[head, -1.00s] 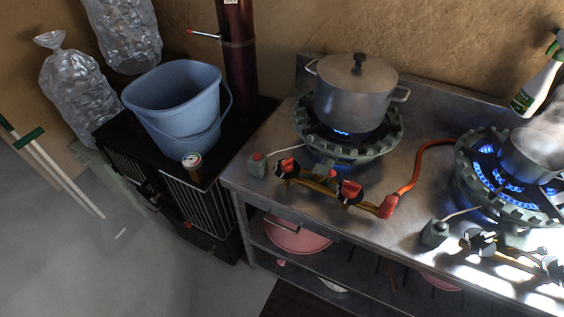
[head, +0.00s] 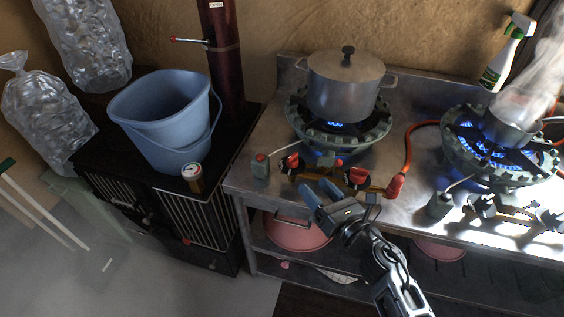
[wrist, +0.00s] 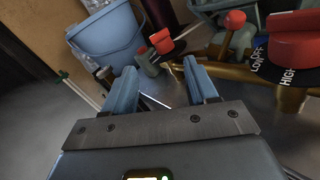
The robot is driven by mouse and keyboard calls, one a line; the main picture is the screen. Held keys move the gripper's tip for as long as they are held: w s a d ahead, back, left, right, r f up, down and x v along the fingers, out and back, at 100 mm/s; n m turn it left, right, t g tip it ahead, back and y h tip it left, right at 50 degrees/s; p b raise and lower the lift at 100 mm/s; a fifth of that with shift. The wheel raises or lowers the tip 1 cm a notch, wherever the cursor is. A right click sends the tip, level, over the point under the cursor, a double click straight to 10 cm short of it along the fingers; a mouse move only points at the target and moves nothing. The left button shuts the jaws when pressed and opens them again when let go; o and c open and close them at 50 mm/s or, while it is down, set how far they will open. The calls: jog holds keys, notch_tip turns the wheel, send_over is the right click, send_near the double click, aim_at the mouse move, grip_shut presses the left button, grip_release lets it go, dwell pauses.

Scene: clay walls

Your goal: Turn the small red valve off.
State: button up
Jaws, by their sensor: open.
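Two red valve knobs sit on the brass pipe in front of the left burner. The left knob (head: 291,161) also shows beyond my fingers in the wrist view (wrist: 161,41). The right knob (head: 357,175) looks large at the right of the wrist view (wrist: 296,46), over a black dial marked LOW and HIGH. A small red piece (wrist: 235,19) shows between them. I cannot tell which is the small valve. My gripper (head: 318,188) is open and empty in front of the pipe, apart from the knobs. Its blue fingers (wrist: 160,68) point toward the left knob.
A lidded pot (head: 346,88) stands on the left burner (head: 340,135), which has blue flames. A steaming pan (head: 513,128) sits on the lit right burner. A red-orange hose (head: 408,148) runs behind the right knob. A blue bucket (head: 165,120) and can (head: 193,178) stand left.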

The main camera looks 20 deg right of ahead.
aim_at(296, 163)
jog(key=w+n, duration=0.1)
jog(key=w, duration=0.1)
jog(key=w+n, duration=0.1)
jog(key=w, duration=0.1)
jog(key=shift+w+a+r+n, duration=0.1)
jog(key=shift+a+r+n, duration=0.05)
jog(key=shift+n, duration=0.25)
jog(key=x, duration=0.7)
jog(key=shift+w+a, duration=0.15)
jog(key=shift+w, duration=0.2)
jog(key=c, duration=0.9)
